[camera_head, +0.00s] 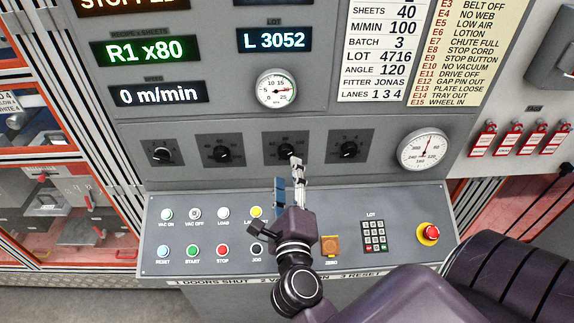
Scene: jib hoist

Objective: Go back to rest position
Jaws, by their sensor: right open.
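My right gripper (287,180) is in front of the grey control panel (180,208). Its fingers point up toward the row of black knobs, and it is open with nothing between the fingers. One fingertip overlaps the lower edge of the third knob (286,151); I cannot tell whether it touches. The gripper's body hides part of the button rows near the yellow button (256,212) and the black jog button (257,249). My right arm comes in from the lower right. My left gripper is not in view.
A red emergency button (431,232) and a keypad (374,235) are on the panel to the right. Dials, including a large gauge (424,149), sit above. Red padlock tags (508,138) hang at the far right. Shelves with orange edges stand at the left.

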